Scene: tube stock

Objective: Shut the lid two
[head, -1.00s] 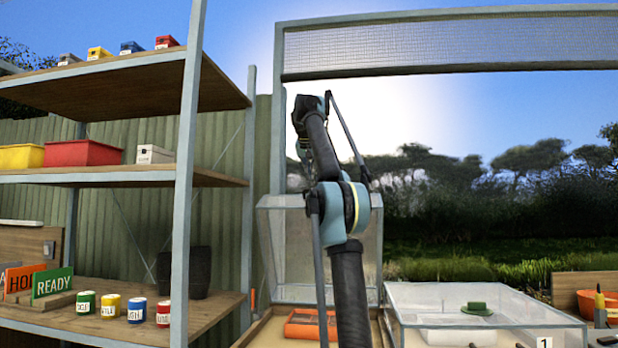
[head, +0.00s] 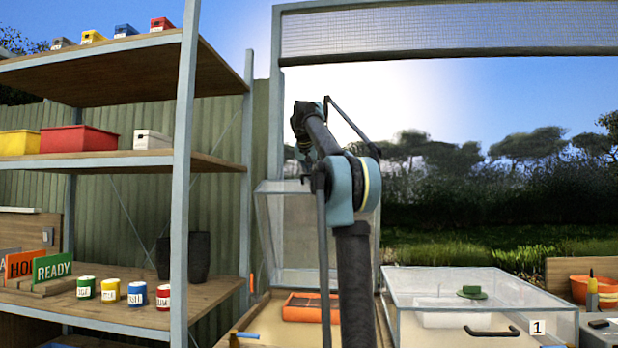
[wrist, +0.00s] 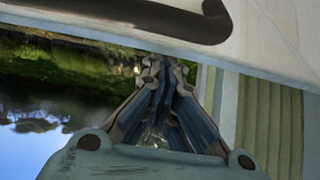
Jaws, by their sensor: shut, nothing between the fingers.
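A clear lid (head: 290,235) stands raised, nearly upright, over the left case (head: 262,318), behind my arm. I see no number on it; I take it for lid two. An orange tray (head: 303,307) lies in that open case. In the wrist view my gripper (wrist: 152,68) is shut and empty, its fingers close to a pale panel edge (wrist: 245,65). A dark bar handle (wrist: 140,22) is on that panel; I cannot tell whether the fingers touch it. In the head view my arm hides the gripper's fingers.
The right case (head: 425,290), labelled 1, has its clear lid down, with a green knob-like object (head: 472,292) and a dark handle (head: 491,332). A shelf rack (head: 181,200) with bins and cans stands left. An orange bowl (head: 594,289) is far right.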

